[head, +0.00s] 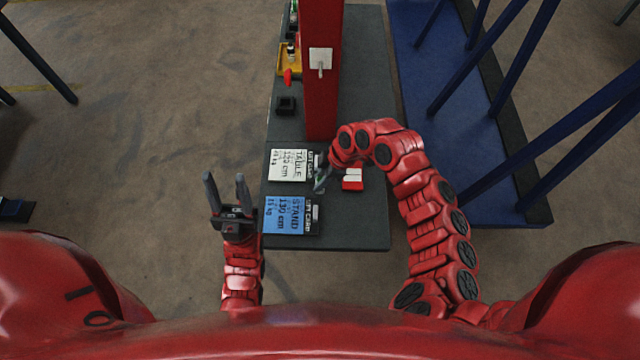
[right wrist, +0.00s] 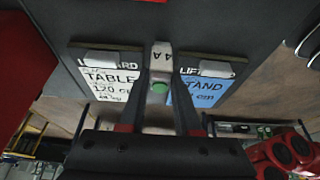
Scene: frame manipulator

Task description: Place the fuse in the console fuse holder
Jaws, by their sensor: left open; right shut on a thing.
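The fuse (right wrist: 160,58), a pale piece marked "4 A" with a green spot, is between the fingers of my right gripper (right wrist: 162,78) in the right wrist view. That gripper is shut on it. In the head view my right gripper (head: 320,183) is low over the grey console top (head: 352,222), beside the two cards, and mostly hides the fuse. A small black block with a socket-like top (head: 286,104) stands further back; I cannot tell whether it is the fuse holder. My left gripper (head: 225,180) is open and empty, off the console's left edge.
A white "TABLE 120 cm" card (head: 287,165) and a blue "STAND 130 cm" card (head: 285,215) lie at the left edge. A red-and-white piece (head: 352,179) lies right of my right gripper. A red column (head: 321,100) rises behind, carrying a switch plate (head: 320,58).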

